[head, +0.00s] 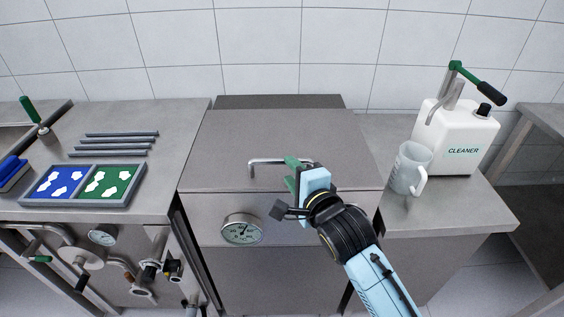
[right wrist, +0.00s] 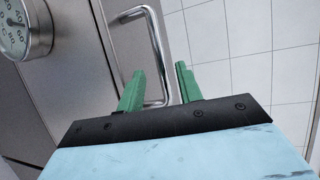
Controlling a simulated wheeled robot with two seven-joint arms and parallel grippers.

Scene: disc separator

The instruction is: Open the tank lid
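The tank lid (head: 285,125) is a flat grey metal panel on top of the tank in the middle of the head view, lying closed. A bent metal bar handle (head: 265,162) stands at its front edge; it also shows in the right wrist view (right wrist: 157,45). My right gripper (head: 290,171) has green fingers and is at the right end of the handle. In the right wrist view its fingers (right wrist: 160,68) are apart, with part of the handle seen between them; I cannot tell whether they touch it. My left gripper is out of view.
A round gauge (head: 242,229) is on the tank front. On the right counter stand a clear jug (head: 408,170) and a white cleaner bottle (head: 462,135). On the left counter are a tray (head: 83,169) with blue and green compartments and several grey bars (head: 120,134).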

